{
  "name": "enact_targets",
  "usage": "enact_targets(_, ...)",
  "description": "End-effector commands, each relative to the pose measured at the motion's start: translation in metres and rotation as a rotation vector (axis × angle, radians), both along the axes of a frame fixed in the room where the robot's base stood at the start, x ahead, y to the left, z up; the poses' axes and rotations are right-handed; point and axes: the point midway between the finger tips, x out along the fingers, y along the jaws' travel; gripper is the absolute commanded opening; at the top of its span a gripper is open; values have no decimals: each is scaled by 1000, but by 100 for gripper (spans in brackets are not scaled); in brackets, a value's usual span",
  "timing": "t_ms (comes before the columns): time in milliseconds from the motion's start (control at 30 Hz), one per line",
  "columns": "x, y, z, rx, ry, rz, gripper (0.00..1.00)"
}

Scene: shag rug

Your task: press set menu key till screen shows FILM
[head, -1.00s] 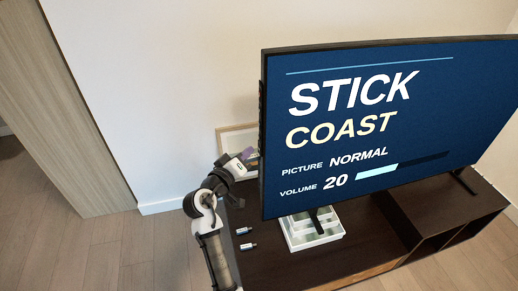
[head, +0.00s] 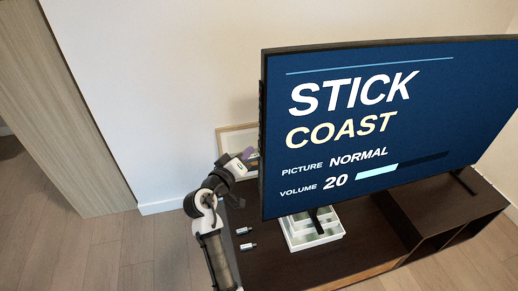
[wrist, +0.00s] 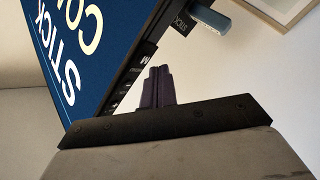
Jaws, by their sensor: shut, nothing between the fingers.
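A television (head: 400,120) shows "STICK" over "COAST" in big letters, with "PICTURE NORMAL" and "VOLUME 20" below. In the wrist view its screen (wrist: 75,50) is tilted, and small labelled parts run along its side edge (wrist: 128,80). One label there begins with "M"; the others are too small to read. A blue-grey stick (wrist: 210,18) is plugged in beside a "STICK" label. My gripper (wrist: 158,72) is shut and empty, its dark purple fingers beside this edge. Contact cannot be told. In the head view my gripper (head: 249,155) is at the television's left edge.
The television stands on a dark cabinet (head: 275,268). A white compartment tray (head: 318,241) sits under the screen, and two small sticks (head: 246,239) lie left of it. A framed picture (head: 236,137) leans on the wall behind my gripper.

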Motion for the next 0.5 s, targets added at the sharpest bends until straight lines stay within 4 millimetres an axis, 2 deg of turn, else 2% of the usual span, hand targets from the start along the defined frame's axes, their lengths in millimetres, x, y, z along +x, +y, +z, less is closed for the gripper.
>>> enact_targets(500, 2, -7, 0, 0, 0, 0, 0)
